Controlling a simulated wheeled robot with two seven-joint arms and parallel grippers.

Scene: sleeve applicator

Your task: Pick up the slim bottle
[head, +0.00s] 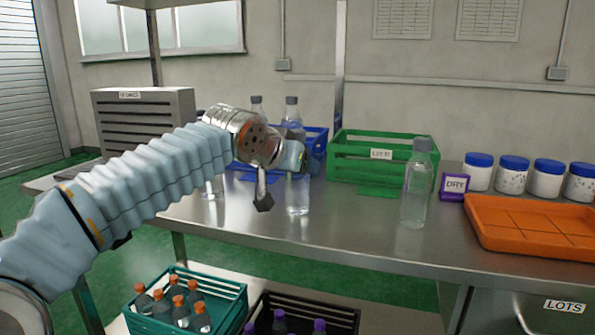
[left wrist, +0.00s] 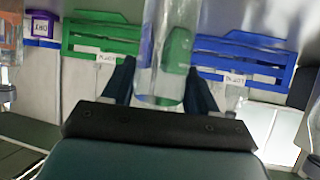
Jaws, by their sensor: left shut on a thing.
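A clear slim bottle (head: 297,195) shows its lower part below my left gripper in the head view. Its upper part is hidden by the gripper. My left gripper (head: 276,180) is shut on this bottle, which looks upright. In the left wrist view, upside down, the bottle (left wrist: 165,55) lies between the two dark fingers (left wrist: 160,85). I cannot tell whether its base is off the table. A wider clear bottle (head: 416,190) with a grey cap stands to the right. My right gripper is not in view.
A green crate (head: 355,160) and a blue crate (head: 318,140) stand behind on the steel table (head: 345,225). Grey-capped bottles (head: 292,112) rise by the blue crate. An orange tray (head: 530,225), purple DRY block (head: 454,186) and blue-lidded jars (head: 512,175) are at right.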

